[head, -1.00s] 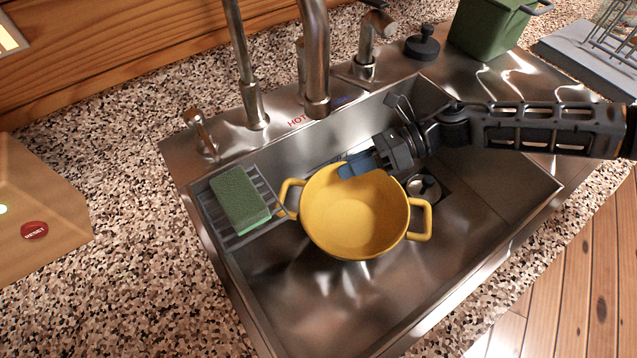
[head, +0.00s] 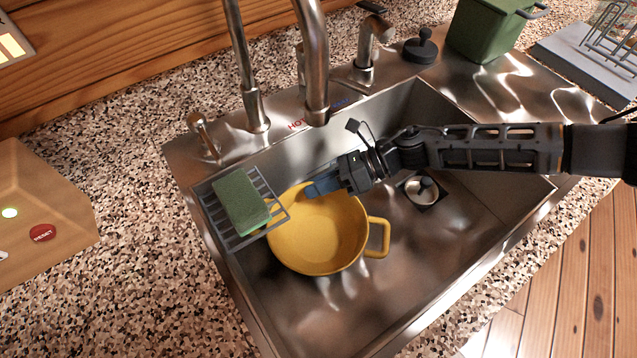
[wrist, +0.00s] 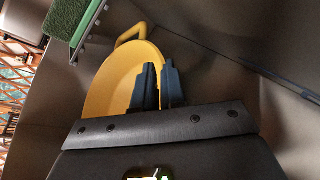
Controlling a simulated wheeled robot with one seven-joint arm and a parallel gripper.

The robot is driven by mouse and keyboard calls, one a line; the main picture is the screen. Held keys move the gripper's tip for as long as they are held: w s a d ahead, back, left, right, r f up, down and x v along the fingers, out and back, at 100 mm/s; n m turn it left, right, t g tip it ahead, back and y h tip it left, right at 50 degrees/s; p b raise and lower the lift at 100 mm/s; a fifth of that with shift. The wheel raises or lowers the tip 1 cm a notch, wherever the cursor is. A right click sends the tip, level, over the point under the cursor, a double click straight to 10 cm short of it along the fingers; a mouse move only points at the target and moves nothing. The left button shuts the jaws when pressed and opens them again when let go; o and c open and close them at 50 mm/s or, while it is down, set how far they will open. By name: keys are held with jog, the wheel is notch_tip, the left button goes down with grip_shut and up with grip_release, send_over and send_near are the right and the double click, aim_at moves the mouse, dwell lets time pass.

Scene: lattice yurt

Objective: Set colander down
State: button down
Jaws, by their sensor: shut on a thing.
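The yellow colander (head: 320,240), a two-handled pot-like bowl, is inside the steel sink basin (head: 400,270). Its left side lies under the edge of the wire rack, which hides its left handle in the head view. My gripper (head: 312,190) is shut on the colander's back rim, with blue fingertips over the wall. In the wrist view the colander (wrist: 120,80) shows beyond the fingers (wrist: 158,88), one handle at the top. I cannot tell whether its base touches the sink floor.
A wire rack (head: 222,228) with a green sponge (head: 240,200) hangs at the basin's left. The faucet (head: 314,70) rises behind. A drain stopper (head: 424,189) is at the basin's back right. The basin's front right is clear.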

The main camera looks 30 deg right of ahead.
jog(key=c, duration=1.2)
grip_release()
jog(key=shift+f, duration=0.1)
jog(key=shift+r, duration=0.2)
jog(key=b+v, duration=0.2)
jog(key=v, duration=1)
jog(key=shift+f, duration=0.15)
jog(key=shift+s, duration=0.1)
jog(key=shift+a, duration=0.1)
